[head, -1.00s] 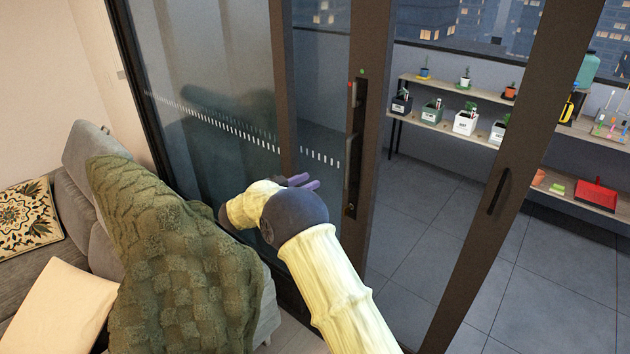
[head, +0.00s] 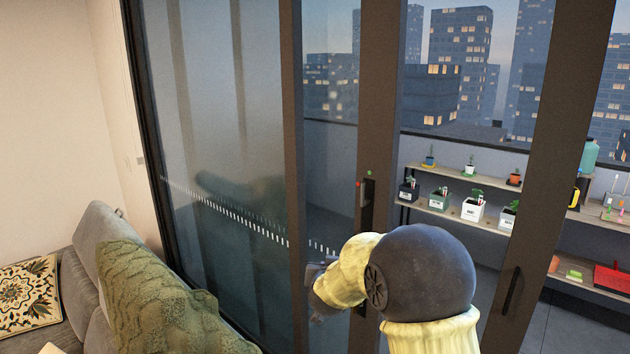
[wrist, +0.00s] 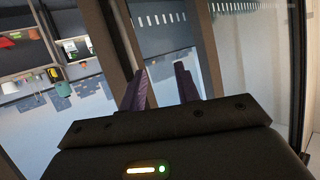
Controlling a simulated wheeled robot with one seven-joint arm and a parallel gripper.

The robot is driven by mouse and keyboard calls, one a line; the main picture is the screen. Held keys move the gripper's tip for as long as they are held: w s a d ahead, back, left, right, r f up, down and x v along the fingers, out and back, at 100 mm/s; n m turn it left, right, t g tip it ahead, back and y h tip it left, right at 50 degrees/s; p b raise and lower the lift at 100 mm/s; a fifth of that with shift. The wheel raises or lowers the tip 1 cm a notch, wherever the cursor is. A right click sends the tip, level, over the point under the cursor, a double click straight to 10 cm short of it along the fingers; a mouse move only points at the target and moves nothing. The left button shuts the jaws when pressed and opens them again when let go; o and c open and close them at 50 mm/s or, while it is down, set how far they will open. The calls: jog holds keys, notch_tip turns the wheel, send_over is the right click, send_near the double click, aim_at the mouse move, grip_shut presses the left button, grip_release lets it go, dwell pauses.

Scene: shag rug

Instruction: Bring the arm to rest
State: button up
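My arm, in a pale yellow sleeve with a dark round joint, is raised and bent in the lower middle of the head view. Its far end points left, in front of the sliding glass door (head: 240,160). The door's dark frame and glass lie beyond the fingers.
A grey sofa (head: 85,245) with a green knitted throw (head: 150,300) and a patterned cushion (head: 28,298) stands at lower left. The door handle (head: 367,205) is close beyond my arm.

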jog(key=s+d+f+g, duration=0.2)
jog(key=s+d+g, duration=0.1)
jog(key=s, duration=0.7)
jog(key=s+d+f+n+g+p, duration=0.1)
jog(key=s+d+f+g, duration=0.1)
jog(key=s, duration=0.9)
jog(key=s+d+f+g+y+p, duration=0.1)
jog(key=s+d+g, duration=0.4)
jog(key=s, duration=0.6)
jog(key=shift+f+n+g, duration=0.4)
jog(key=shift+f, duration=0.3)
jog(key=shift+d, duration=0.1)
